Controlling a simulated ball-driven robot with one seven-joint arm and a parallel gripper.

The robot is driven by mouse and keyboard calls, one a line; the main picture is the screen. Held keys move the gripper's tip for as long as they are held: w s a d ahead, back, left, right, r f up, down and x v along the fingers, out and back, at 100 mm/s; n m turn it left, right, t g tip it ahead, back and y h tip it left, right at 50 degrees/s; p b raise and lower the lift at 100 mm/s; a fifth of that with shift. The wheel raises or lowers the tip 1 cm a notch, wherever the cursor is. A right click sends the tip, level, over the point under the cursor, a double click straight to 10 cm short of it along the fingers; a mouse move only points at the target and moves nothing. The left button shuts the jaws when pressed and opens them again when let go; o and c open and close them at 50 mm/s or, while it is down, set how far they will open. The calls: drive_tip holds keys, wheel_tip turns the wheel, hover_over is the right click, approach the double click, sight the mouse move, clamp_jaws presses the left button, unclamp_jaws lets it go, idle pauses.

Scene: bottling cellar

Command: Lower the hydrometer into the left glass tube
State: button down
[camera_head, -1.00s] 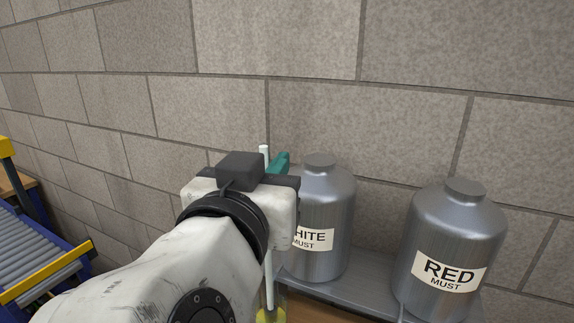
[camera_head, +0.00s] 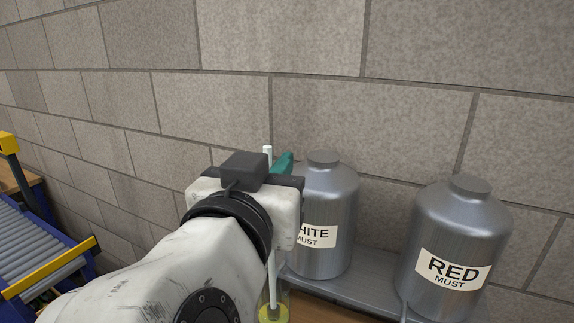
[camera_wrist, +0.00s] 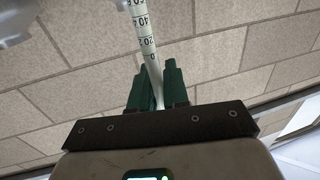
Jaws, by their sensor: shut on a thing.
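My gripper (camera_head: 278,165) is mostly hidden behind my wrist in the head view, with one green finger showing. In the wrist view, its green fingers (camera_wrist: 158,82) are shut on the hydrometer (camera_wrist: 145,40), a white stem with a printed number scale. In the head view the hydrometer's top (camera_head: 267,153) stands above my gripper, and its lower part hangs near upright below. A clear glass tube with a yellow bottom (camera_head: 272,314) shows at the lower edge, partly cut off. The hydrometer's lower end overlaps this tube; I cannot tell how deep it is inside, or whether this is the left tube.
A steel canister labelled white must (camera_head: 325,205) stands just right of my gripper, and one labelled red must (camera_head: 455,245) stands further right, both on a grey shelf (camera_head: 375,290). A block wall is behind. A roller conveyor (camera_head: 35,245) is at far left.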

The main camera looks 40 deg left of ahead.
sight(270, 261)
drive_tip(key=shift+f+b, duration=4.4)
drive_tip(key=shift+f, duration=1.75)
drive_tip(key=c, duration=1)
unclamp_jaws()
drive_tip(key=shift+c, duration=0.2)
drive_tip(key=shift+s, duration=0.15)
drive_tip(key=b+v, duration=0.1)
drive_tip(key=v, duration=0.9)
drive_tip(key=shift+s, duration=0.25)
drive_tip(key=shift+d, duration=0.15)
